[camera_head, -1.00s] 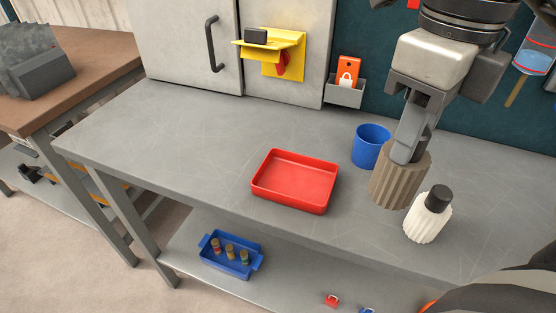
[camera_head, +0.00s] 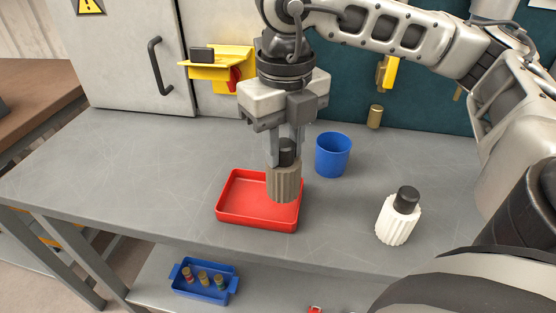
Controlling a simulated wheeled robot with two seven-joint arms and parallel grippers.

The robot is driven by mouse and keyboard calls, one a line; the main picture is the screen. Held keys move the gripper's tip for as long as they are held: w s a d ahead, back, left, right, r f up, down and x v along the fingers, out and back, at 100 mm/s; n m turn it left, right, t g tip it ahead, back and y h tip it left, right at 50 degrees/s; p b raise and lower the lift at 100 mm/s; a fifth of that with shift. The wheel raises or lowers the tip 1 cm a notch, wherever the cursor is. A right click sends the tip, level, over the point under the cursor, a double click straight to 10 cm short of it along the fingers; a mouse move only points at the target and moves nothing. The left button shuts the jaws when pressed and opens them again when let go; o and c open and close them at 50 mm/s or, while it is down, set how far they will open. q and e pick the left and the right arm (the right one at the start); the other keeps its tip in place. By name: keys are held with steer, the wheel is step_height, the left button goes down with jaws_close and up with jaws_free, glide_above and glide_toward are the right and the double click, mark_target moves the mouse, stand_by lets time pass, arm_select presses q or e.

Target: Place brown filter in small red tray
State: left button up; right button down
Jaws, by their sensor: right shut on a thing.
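The brown filter (camera_head: 284,186) is ribbed and cylindrical with a dark top. My right gripper (camera_head: 287,153) is shut on its dark top and holds it upright over the right part of the small red tray (camera_head: 257,223). I cannot tell whether the filter's bottom touches the tray floor. The red tray is empty otherwise and sits on the grey workbench (camera_head: 130,165). The filter hides part of the tray's right and back rim. My left gripper is not in view.
A blue cup (camera_head: 333,155) stands right of the tray, behind it. A white ribbed bottle (camera_head: 398,216) with a black cap stands farther right. A blue bin (camera_head: 204,281) with small items is on the lower shelf. The bench left of the tray is clear.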

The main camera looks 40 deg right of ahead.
steer(key=f, duration=0.1)
steer(key=w+f, duration=0.1)
steer(key=f, duration=0.1)
steer(key=shift+w+f+p, duration=0.1)
steer(key=shift+f+p, duration=0.2)
steer(key=shift+p, duration=0.05)
steer(key=shift+a+f, duration=0.1)
steer(key=shift+f, duration=0.35)
steer(key=shift+f+b, duration=0.3)
steer(key=shift+b, duration=0.05)
steer(key=c, duration=1.1)
jaws_free()
steer(key=shift+r, duration=0.15)
step_height(320, 180, up, 12)
steer(key=shift+r, duration=0.25)
